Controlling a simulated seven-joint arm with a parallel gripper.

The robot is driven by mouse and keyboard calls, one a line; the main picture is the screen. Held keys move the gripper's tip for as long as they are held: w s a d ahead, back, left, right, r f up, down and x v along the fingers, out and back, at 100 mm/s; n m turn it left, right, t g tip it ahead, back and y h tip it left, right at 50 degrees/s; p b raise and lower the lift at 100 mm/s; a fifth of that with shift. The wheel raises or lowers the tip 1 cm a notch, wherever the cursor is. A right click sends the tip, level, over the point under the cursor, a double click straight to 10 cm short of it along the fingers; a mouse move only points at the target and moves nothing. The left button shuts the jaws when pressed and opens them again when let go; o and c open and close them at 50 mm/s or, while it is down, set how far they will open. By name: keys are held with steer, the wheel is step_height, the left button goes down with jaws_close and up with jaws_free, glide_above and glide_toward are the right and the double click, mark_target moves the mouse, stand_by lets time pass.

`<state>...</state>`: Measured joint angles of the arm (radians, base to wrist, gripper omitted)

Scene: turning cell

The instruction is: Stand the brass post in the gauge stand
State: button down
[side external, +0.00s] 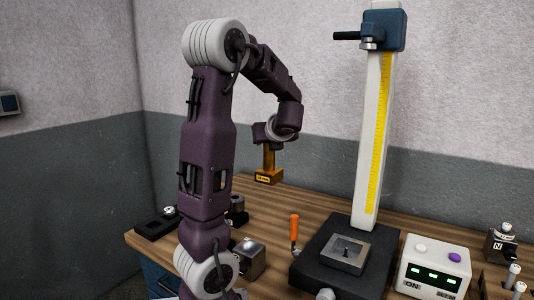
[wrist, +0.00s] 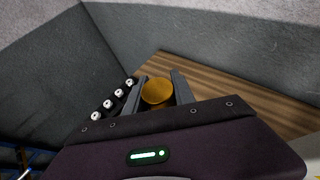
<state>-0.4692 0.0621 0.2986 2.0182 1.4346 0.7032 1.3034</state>
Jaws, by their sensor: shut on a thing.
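The brass post (side external: 268,158) is upright below my wrist at the back of the bench. Its round golden top (wrist: 157,92) shows between the two grey fingers of my gripper (wrist: 158,85), which is shut on it. The fingers are too small to make out in the side view.
A tall white column with a yellow scale (side external: 372,140) rises from a black base (side external: 328,270) on the right. An orange-handled lever (side external: 295,229) stands beside it. A control box (side external: 434,266) is at the front right. Several white-topped knobs (wrist: 107,103) line the left in the wrist view.

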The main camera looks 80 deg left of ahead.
steer(key=shift+r, duration=0.65)
steer(key=shift+w+r, duration=0.15)
steer(key=w+d+m+t+h, duration=0.4)
steer(key=w+d+m+t, duration=0.45)
steer(key=w, duration=0.45)
steer(key=w+d+m+t+h, duration=0.2)
steer(key=d+m+h, duration=0.25)
steer(key=d, duration=0.35)
steer(key=w+d+m+t+h, duration=0.25)
steer(key=d+m+h, duration=0.2)
steer(key=d, duration=0.35)
step_height(320, 180, down, 12)
steer(key=shift+a+r, duration=0.15)
steer(key=shift+r, duration=0.05)
steer(key=shift+f+m, duration=0.25)
steer(key=shift+f, duration=1.4)
